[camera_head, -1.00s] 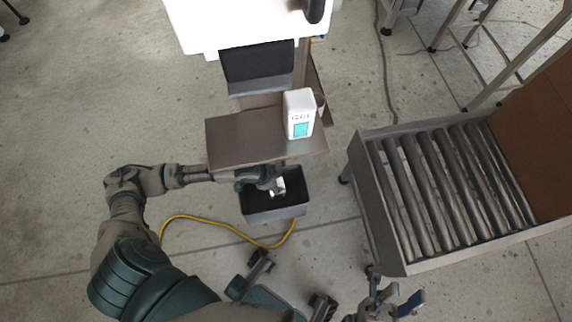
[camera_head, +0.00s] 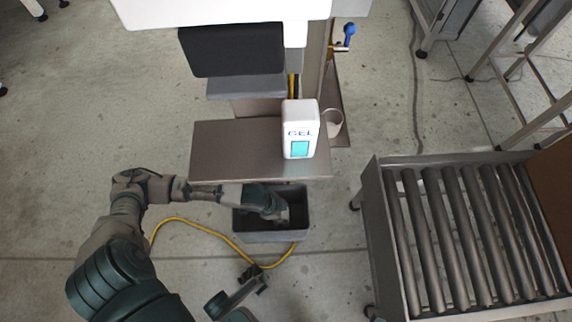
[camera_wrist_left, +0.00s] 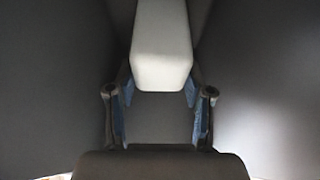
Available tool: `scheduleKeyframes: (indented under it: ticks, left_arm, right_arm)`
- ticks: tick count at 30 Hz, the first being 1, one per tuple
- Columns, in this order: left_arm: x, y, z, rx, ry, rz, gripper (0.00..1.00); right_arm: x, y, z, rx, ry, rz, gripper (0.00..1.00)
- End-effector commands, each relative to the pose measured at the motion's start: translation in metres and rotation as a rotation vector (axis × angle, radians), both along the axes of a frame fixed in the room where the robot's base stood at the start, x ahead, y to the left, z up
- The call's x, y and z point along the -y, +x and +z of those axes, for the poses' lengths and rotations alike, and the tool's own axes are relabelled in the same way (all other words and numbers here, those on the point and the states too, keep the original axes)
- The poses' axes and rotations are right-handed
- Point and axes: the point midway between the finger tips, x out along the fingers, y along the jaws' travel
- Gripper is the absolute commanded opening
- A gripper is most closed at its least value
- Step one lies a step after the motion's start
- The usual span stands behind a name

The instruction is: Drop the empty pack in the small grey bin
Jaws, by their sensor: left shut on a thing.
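The small grey bin (camera_head: 272,237) stands on the floor below the steel shelf, dark inside. My left gripper (camera_head: 280,215) reaches down into it from the left. In the left wrist view my left gripper (camera_wrist_left: 160,103) has its blue-padded fingers on either side of a pale, box-shaped pack (camera_wrist_left: 162,45) and is shut on it. Grey bin walls (camera_wrist_left: 50,80) surround the pack there. In the head view the pack is hidden by the gripper and the bin.
The steel shelf (camera_head: 235,150) overhangs the bin's back edge and carries a white gel dispenser (camera_head: 300,130). A roller conveyor (camera_head: 455,240) stands to the right. A yellow cable (camera_head: 215,230) loops on the floor left of the bin.

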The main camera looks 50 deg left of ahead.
Motion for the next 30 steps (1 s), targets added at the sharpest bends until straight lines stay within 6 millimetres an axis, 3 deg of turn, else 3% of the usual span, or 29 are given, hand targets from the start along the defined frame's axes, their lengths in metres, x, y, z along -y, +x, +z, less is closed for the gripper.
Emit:
scheduleKeyframes:
  ticks: [6,7,9,20,23,30]
  left_arm:
    - [0.0,-0.001,-0.002,-0.002,-0.001,0.0,0.0]
    - [0.0,-0.001,-0.002,-0.002,-0.001,0.0,0.58]
    - [-0.001,-0.001,-0.002,-0.002,-0.002,0.0,0.76]
    - [0.0,-0.001,0.001,-0.001,-0.001,-0.001,0.76]
    - [-0.003,-0.002,0.015,0.004,0.0,-0.001,0.76]
    - [-0.016,-0.017,0.069,0.01,0.0,-0.001,0.76]
  right_arm:
    - [-0.001,0.0,0.001,0.0,-0.001,0.0,0.4]
    - [-0.001,0.001,0.0,-0.002,-0.002,0.0,0.4]
    - [-0.002,0.003,-0.001,-0.004,-0.004,0.0,0.4]
    - [-0.002,0.003,-0.002,-0.006,-0.003,0.001,0.4]
    - [-0.002,-0.001,0.012,0.018,-0.001,0.001,0.4]
    - [0.002,-0.031,0.025,-0.001,0.006,0.001,0.4]
